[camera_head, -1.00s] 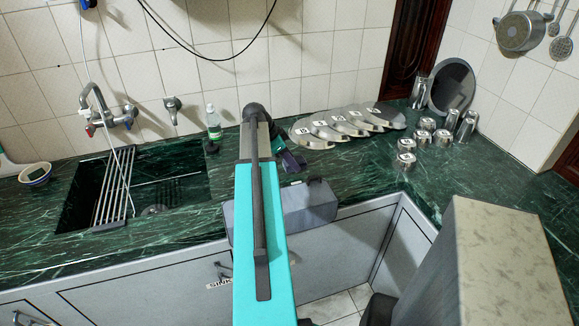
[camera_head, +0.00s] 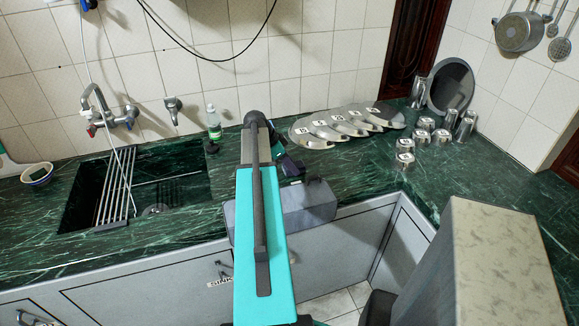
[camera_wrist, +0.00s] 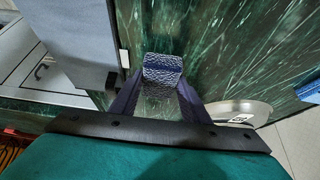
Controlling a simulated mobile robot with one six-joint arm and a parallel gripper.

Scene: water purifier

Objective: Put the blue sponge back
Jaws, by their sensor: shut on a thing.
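The blue sponge (camera_wrist: 163,69) shows in the wrist view as a textured blue block held between the two dark fingers of my gripper (camera_wrist: 160,88). My gripper is shut on it, above the green marble counter. In the head view my gripper (camera_head: 291,168) is small and dark, just right of my turquoise arm, and the arm hides part of it. The sponge is hard to make out there. A small bowl (camera_head: 36,179) with a dark green pad in it stands at the far left of the counter.
A grey box (camera_head: 308,205) stands at the counter's front edge below my gripper. Several numbered metal lids (camera_head: 314,134) lie behind it, with several metal cups (camera_head: 405,145) to the right. The sink (camera_head: 170,190), its rack and a soap bottle (camera_head: 213,124) are to the left.

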